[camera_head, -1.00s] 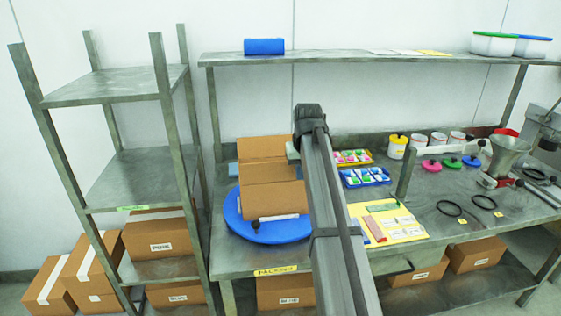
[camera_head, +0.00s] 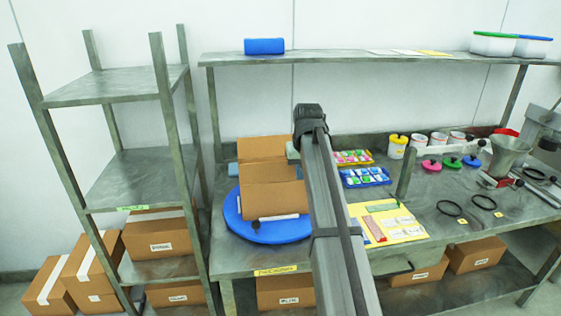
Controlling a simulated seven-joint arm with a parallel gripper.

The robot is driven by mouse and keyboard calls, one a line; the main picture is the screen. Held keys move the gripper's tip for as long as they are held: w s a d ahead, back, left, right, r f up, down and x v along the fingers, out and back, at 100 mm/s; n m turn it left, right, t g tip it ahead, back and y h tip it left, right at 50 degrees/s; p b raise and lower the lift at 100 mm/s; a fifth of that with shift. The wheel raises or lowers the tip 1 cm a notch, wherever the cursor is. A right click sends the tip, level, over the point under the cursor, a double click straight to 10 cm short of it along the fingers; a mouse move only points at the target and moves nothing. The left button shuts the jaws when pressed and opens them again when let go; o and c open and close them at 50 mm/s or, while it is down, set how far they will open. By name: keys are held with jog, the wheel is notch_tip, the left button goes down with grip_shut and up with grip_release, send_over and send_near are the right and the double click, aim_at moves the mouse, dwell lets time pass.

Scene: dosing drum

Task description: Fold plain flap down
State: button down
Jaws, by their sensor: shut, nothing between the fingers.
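An open cardboard carton (camera_head: 274,201) sits on a round blue turntable (camera_head: 240,231) at the left end of the workbench. A plain brown flap (camera_head: 262,148) stands up at the carton's back, with no marking that I can make out. My arm crosses in front of the carton's right side and hides part of it. A small pale white piece (camera_head: 279,217) shows low on the carton's front.
A metal shelf rack (camera_head: 120,85) stands close on the left. An upper shelf (camera_head: 360,58) spans above the bench. Black rings (camera_head: 449,208) lie farther right.

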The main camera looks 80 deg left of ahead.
jog(key=shift+a, duration=0.1)
jog(key=a, duration=0.8)
jog(key=shift+a, duration=0.2)
dwell(0.8)
jog(key=shift+f, duration=0.1)
